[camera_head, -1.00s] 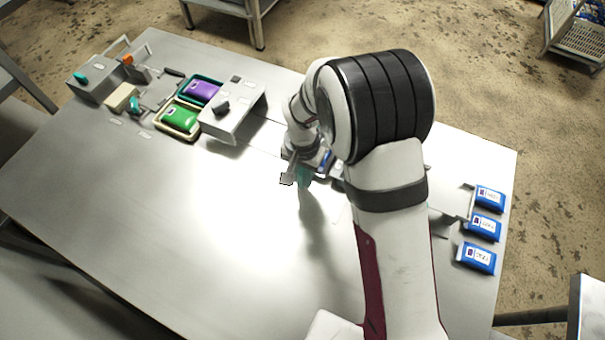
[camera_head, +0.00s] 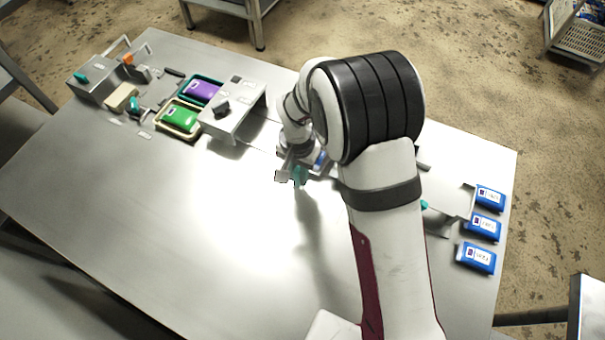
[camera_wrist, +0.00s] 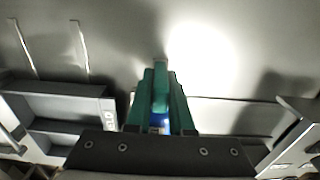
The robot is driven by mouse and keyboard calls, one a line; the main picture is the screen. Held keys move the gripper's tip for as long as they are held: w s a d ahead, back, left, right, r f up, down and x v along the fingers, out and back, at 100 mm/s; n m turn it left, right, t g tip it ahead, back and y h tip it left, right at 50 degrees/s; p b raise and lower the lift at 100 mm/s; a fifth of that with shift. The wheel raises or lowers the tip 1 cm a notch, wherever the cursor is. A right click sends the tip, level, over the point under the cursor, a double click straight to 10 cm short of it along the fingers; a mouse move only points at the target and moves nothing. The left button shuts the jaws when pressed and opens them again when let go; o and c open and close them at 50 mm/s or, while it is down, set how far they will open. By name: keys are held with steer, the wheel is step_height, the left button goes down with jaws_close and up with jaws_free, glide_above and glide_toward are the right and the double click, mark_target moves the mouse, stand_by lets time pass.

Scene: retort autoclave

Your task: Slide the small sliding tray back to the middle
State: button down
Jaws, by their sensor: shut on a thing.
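My gripper (camera_head: 299,178) is low over the table, just right of the grey metal bridge. In the wrist view its teal fingers (camera_wrist: 161,105) are shut on an upright teal handle (camera_wrist: 160,88). I take this as the handle of the small sliding tray, whose body is mostly hidden by my gripper and arm. A bit of blue (camera_head: 320,158) shows beside my gripper, and blue also shows between the fingers in the wrist view (camera_wrist: 160,124); I cannot tell how it sits on the tray.
The bridge (camera_head: 243,107) stands left of my gripper, beside trays with a purple pouch (camera_head: 203,92) and a green pouch (camera_head: 179,119). Several blue pouches (camera_head: 482,227) lie at the right edge. Another teal knob (camera_head: 424,204) shows right of my arm. The table's front is clear.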

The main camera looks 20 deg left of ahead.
steer(key=a, duration=1.1)
steer(key=shift+a, duration=0.3)
steer(key=c, duration=0.8)
jaws_free()
step_height(320, 180, up, 16)
steer(key=shift+f, duration=0.1)
